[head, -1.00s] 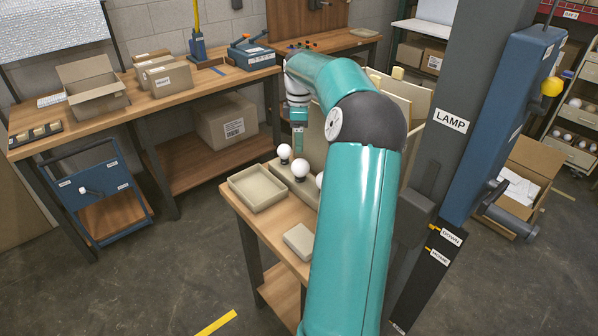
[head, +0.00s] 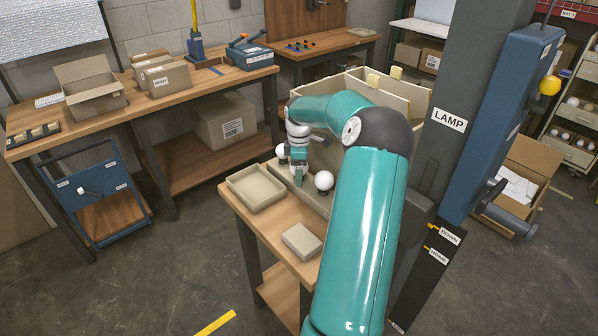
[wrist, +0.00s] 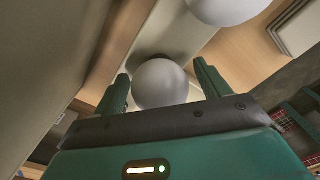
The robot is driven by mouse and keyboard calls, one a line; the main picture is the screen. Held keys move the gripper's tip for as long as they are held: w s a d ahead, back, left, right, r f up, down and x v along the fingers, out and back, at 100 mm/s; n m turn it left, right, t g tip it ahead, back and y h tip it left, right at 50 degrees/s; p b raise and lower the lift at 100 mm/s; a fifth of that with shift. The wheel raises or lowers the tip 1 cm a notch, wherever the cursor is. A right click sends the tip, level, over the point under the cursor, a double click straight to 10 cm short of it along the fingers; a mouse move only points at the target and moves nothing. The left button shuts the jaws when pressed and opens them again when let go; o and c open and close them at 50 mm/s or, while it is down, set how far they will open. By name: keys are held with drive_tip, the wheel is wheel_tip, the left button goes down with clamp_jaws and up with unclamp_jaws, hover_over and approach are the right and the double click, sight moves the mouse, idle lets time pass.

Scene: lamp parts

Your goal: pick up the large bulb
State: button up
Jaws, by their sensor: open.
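White round bulbs stand in a row on a long grey-beige holder (head: 313,199) on the small wooden table. In the head view one bulb (head: 324,181) is at the near right and another (head: 281,151) shows partly at the far left. The middle bulb is hidden behind my gripper (head: 298,177). In the wrist view one bulb (wrist: 161,84) sits between the two fingers of my open gripper (wrist: 162,82); I cannot see contact. A second bulb (wrist: 228,8) is cut off at the top edge. I cannot tell which bulb is the large one.
An open, empty beige tray (head: 257,188) and a small beige box (head: 301,241) share the table. A bin with tall beige walls (head: 394,92) stands behind the bulbs. A dark column (head: 462,115) labelled LAMP rises at the right.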

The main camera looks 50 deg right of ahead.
drive_tip(key=shift+f, duration=0.65)
drive_tip(key=shift+c, duration=0.4)
drive_tip(key=c, duration=0.8)
drive_tip(key=shift+c, duration=0.2)
drive_tip(key=shift+r, duration=0.15)
wheel_tip(320, 180, up, 10)
drive_tip(key=shift+f, duration=0.1)
